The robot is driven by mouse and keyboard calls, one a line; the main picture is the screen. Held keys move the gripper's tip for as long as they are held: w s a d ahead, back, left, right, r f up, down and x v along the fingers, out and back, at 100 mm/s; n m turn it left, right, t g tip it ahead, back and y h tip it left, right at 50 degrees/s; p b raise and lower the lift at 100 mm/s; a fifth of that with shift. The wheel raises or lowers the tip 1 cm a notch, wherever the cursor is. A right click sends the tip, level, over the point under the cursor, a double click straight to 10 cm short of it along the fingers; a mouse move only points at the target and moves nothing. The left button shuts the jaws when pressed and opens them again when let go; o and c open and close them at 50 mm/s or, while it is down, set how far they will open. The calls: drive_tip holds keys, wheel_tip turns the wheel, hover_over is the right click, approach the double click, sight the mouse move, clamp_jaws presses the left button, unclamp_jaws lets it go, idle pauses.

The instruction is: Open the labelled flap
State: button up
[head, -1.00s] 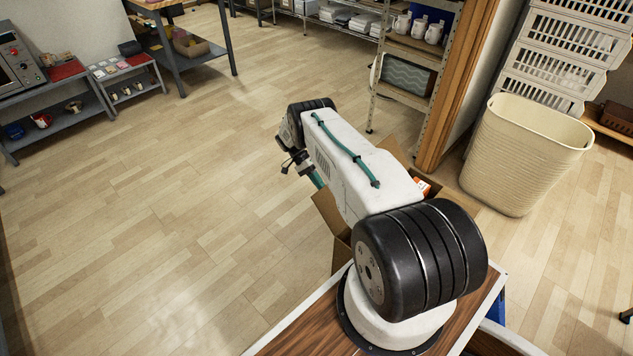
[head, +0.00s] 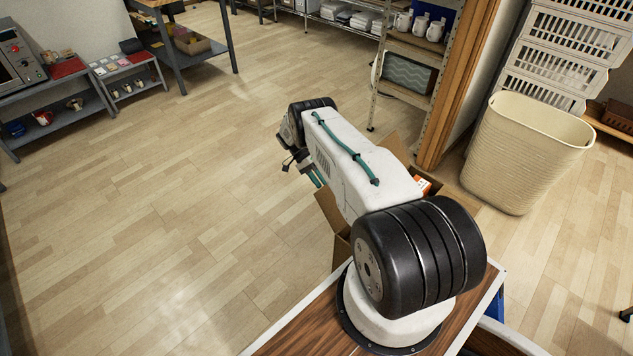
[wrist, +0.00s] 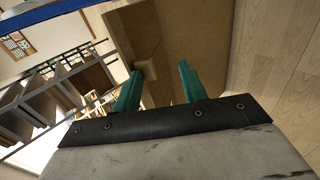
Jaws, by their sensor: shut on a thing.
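A brown cardboard box (head: 338,238) stands on the floor beyond my table, largely hidden behind my arm. Its left flap (head: 328,208) stands out at the side nearest my gripper (head: 319,180). In the wrist view a broad cardboard panel (wrist: 185,35) fills the upper middle, with a small pale patch on it near the left finger. My gripper's two teal fingers (wrist: 159,88) show apart in front of this cardboard, shut on the flap. The exact contact is hard to see. I cannot read any label.
An orange-and-white item (head: 423,184) shows in the box. A cream bin (head: 525,150) and white crates (head: 560,55) stand at the right. A metal shelf (head: 405,95) stands behind. The floor at left is clear.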

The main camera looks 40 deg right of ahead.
drive_tip(key=v, duration=0.7)
drive_tip(key=shift+w+r, duration=0.25)
idle(0.4)
